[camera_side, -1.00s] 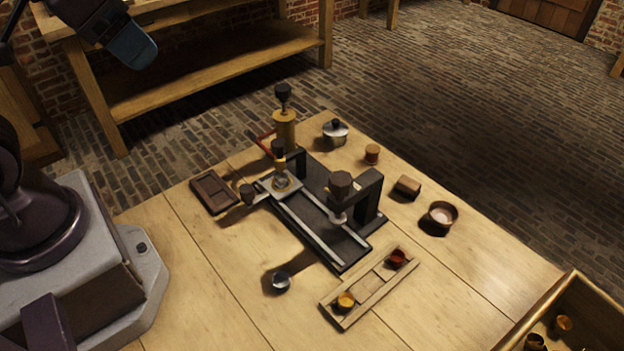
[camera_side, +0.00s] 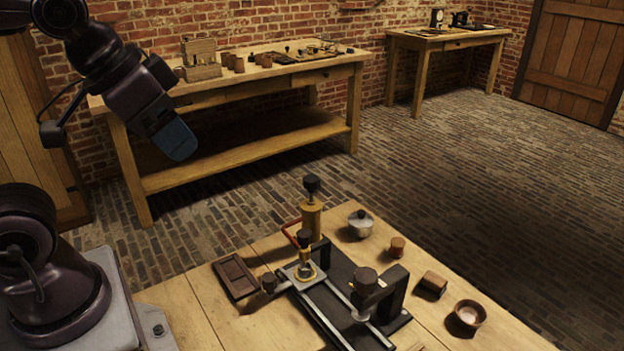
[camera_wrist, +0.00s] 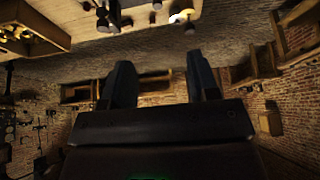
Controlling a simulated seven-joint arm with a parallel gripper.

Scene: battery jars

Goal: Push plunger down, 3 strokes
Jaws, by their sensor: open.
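A brass cylinder (camera_side: 312,220) stands upright at the back of the work table, with a black knob (camera_side: 312,184) on a rod above it; it looks like a pump with its plunger raised. A red hose or handle (camera_side: 291,234) is beside it. A second dark knob (camera_side: 304,238) stands over a small plate on the black rail fixture (camera_side: 340,303), and a third dark knob (camera_side: 365,280) is at its bracket. My gripper (camera_side: 176,140) is high at the upper left, well away from these. The wrist view shows its two fingers (camera_wrist: 160,82) apart with nothing between them.
A lidded pot (camera_side: 361,223), a small wooden cup (camera_side: 397,246), a wooden block (camera_side: 433,284) and a round bowl (camera_side: 469,314) stand right of the fixture. A dark tray (camera_side: 236,277) lies left of it. A wooden bench (camera_side: 250,150) stands behind. The air around my gripper is clear.

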